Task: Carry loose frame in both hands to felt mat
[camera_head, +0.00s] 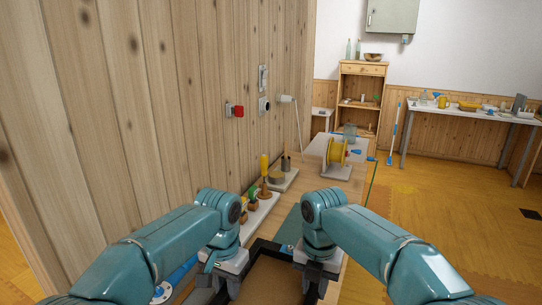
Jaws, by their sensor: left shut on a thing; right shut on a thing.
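The loose frame (265,246) is dark, with a brown area inside it, and lies low in front of me at the bottom of the view. Its near part is cut off by the picture edge. My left gripper (226,281) is shut on its left side. My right gripper (316,279) is shut on its right side. A teal-green flat patch (290,229), which may be the felt mat, shows on the bench just beyond the frame, partly hidden by my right arm.
A narrow wooden bench runs along the plank wall (150,110). On it stand a white rack with a yellow-handled tool (264,165) and a yellow spool (337,152) on a stand. A shelf (361,95) and white table (470,112) stand farther back.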

